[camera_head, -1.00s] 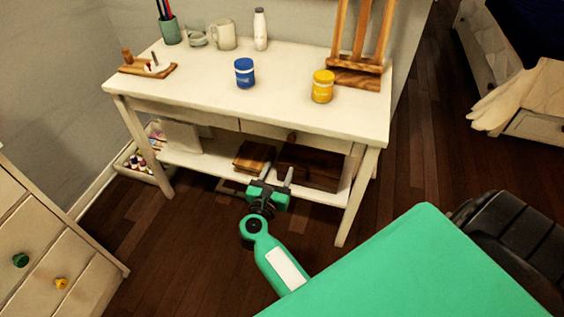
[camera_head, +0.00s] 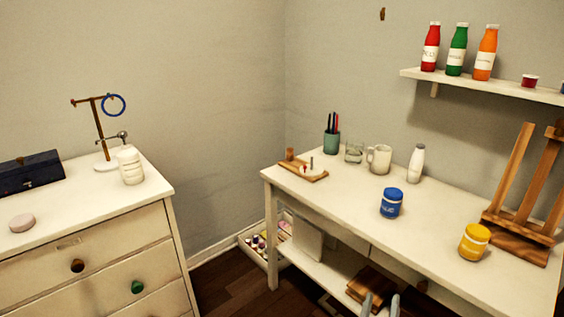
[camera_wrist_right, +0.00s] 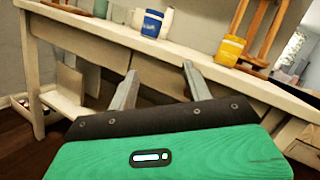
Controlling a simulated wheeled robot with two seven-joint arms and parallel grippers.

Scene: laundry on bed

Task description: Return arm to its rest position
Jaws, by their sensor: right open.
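My right gripper (camera_wrist_right: 158,88) is open and empty in the right wrist view, its two fingers apart in front of the white desk. In the head view only the tips of the right gripper (camera_head: 381,303) show at the bottom edge, below the desk top and near the lower shelf. The rest of the right arm is out of the head view. My left gripper is not in view.
The white desk (camera_head: 335,205) carries a blue jar (camera_head: 391,203), a yellow jar (camera_head: 474,242), a mug (camera_head: 379,159), a white bottle (camera_head: 416,163) and an easel (camera_head: 525,190). A dresser (camera_head: 90,262) stands at left. Bare floor (camera_head: 235,290) lies between them.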

